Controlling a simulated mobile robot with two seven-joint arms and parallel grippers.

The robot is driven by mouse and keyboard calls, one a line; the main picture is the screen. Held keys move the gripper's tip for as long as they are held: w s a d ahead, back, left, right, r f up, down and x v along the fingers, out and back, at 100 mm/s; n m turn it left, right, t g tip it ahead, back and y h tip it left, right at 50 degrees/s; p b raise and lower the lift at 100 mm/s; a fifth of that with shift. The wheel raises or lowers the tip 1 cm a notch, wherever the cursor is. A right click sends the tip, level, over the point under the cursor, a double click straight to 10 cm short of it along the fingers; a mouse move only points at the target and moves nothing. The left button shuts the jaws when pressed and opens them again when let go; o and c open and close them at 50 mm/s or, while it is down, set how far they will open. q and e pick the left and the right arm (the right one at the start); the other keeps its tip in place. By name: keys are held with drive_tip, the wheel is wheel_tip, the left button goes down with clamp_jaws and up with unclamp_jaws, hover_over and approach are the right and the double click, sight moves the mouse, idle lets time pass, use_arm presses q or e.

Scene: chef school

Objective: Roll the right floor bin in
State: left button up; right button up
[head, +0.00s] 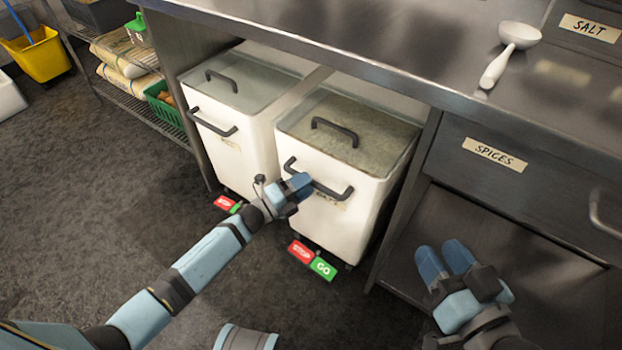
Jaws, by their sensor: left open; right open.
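The right floor bin (335,222) is a white wheeled box with a clear lid (372,128), under the steel counter. Its lid has a dark handle (335,131) on top. A dark bar handle (331,190) runs across its front. Red STOP and green GO pedals (312,260) show at its base. My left gripper (300,186) is open at the left part of the front handle; I cannot tell whether it touches it. My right gripper (447,258) is open and empty, to the right of the bin, in front of the open shelf.
The left floor bin (245,155) stands beside it under the counter (400,50). A counter leg and the SPICES drawer (530,170) are to the right. A white scoop (510,52) lies on the counter. The dark floor (90,200) is clear at left.

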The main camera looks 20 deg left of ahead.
use_arm(q)
drive_tip(key=p+v, duration=0.2)
drive_tip(key=v, duration=0.9)
use_arm(e)
wheel_tip(320, 180, up, 4)
drive_tip(key=shift+s+f+m+t, duration=0.15)
drive_tip(key=shift+m+t, duration=0.25)
drive_tip(key=shift+t, duration=0.5)
use_arm(q)
drive_tip(key=shift+s+a+f, duration=0.1)
drive_tip(key=shift+s, duration=0.05)
